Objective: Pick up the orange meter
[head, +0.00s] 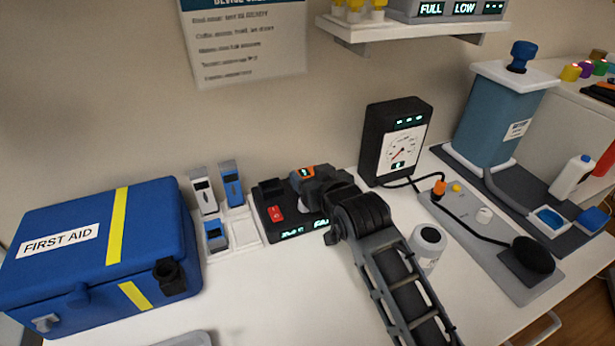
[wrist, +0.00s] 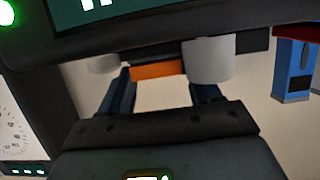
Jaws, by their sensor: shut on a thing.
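The orange meter (head: 301,172) is a small orange block with a dark display, at the black dock device in the middle of the counter in the head view. My gripper (head: 306,183) reaches it from the right and is shut on it. In the wrist view, an orange strip of the meter (wrist: 155,71) shows between the two pale fingertips (wrist: 157,65). Most of the meter is hidden there.
A blue first aid case (head: 75,255) stands left, with blue and white devices (head: 231,183) on a white holder beside it. A black gauge box (head: 393,140) stands behind my arm. The front counter is partly clear.

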